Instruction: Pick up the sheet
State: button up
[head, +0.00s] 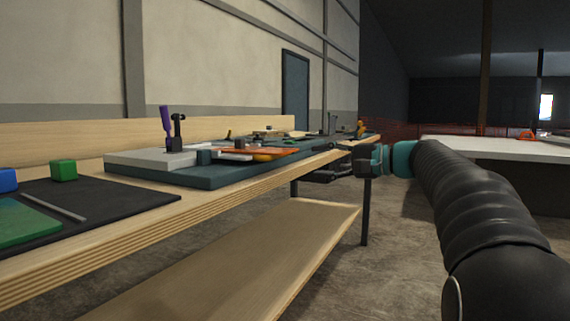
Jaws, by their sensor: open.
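No piece is clearly marked as the sheet. A flat green piece (24,223) lies on a dark mat (120,202) at the near left of the bench. A flat orange piece (262,148) lies on a teal base (190,177) farther along, beside a pale grey slab (150,157). I cannot tell which of them, if any, is the sheet. My gripper (334,173) is small and dark at the bench's front edge, to the right of these pieces and apart from them. It is open, and I see nothing held in it.
The wooden bench (75,252) runs along the wall, with a lower shelf (255,250). Green (63,170) and blue (7,180) blocks sit at left. A purple-handled tool (165,125) stands upright on the slab. A pale table (490,148) stands at right. Floor between is clear.

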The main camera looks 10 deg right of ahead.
aim_at(291, 151)
jog(key=w+a+r+p, duration=0.1)
jog(key=w+a, duration=0.5)
jog(key=w, duration=0.1)
jog(key=shift+t+y, duration=0.3)
jog(key=shift+y, duration=0.1)
jog(key=shift+w+a+r, duration=0.1)
jog(key=shift+c, duration=0.4)
grip_shut()
